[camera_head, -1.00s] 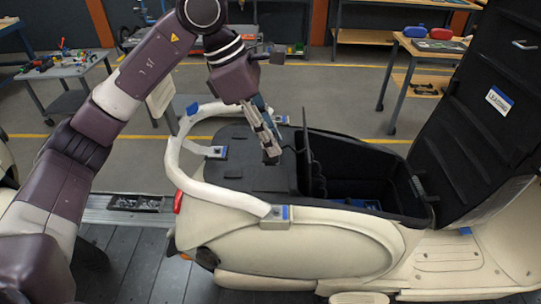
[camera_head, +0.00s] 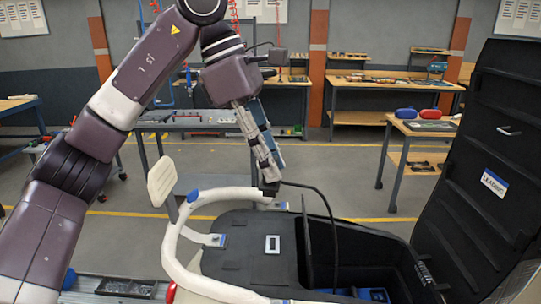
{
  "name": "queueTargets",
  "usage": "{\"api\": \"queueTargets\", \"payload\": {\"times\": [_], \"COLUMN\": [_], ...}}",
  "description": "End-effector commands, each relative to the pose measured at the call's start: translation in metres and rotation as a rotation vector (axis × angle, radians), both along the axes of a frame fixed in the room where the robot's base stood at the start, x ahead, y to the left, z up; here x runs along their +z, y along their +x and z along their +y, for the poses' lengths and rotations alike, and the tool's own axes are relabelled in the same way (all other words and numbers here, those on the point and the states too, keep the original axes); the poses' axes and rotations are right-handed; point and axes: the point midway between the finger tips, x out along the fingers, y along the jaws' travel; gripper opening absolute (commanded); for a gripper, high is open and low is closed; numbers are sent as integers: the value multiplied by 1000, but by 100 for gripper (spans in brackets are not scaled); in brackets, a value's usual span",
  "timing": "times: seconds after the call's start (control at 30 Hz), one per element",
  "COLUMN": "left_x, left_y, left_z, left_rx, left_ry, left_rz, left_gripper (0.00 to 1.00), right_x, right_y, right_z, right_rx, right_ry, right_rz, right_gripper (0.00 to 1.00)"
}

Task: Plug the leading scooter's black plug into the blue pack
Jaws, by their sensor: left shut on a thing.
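The leading scooter (camera_head: 185,272) is cream, with a black raised lid at the right whose label (camera_head: 495,183) reads LEADING. My left gripper (camera_head: 270,180) is shut on the black plug (camera_head: 269,188), above the scooter's black rear deck. A black cable (camera_head: 330,212) arches from the plug to the right and down into the open black compartment (camera_head: 395,260). The blue pack (camera_head: 374,295) shows only in part, low in that compartment at the bottom edge of the picture. Its socket cannot be made out. My right gripper is out of view.
A white grab rail (camera_head: 178,245) curves around the rear deck. A pale rectangular frame (camera_head: 272,244) sits on the deck. An upright black panel (camera_head: 306,240) edges the compartment. A side table (camera_head: 410,128) with red and blue cases stands behind.

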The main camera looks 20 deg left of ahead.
Motion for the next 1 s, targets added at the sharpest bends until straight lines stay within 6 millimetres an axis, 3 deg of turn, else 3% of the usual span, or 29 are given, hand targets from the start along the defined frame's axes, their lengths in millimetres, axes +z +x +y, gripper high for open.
{"api": "queueTargets", "payload": {"times": [0.03,0.6,1.0], "left_x": [5,5,1], "left_y": [0,0,0], "left_z": [0,0,0], "left_rx": [-32,-397,-810], "left_ry": [0,-2,2], "left_rz": [3,2,1], "left_gripper": [0,0,0], "right_x": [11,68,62], "right_y": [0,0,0], "right_z": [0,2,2], "right_rx": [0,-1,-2], "right_ry": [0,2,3], "right_rz": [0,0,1], "right_gripper": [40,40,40]}}
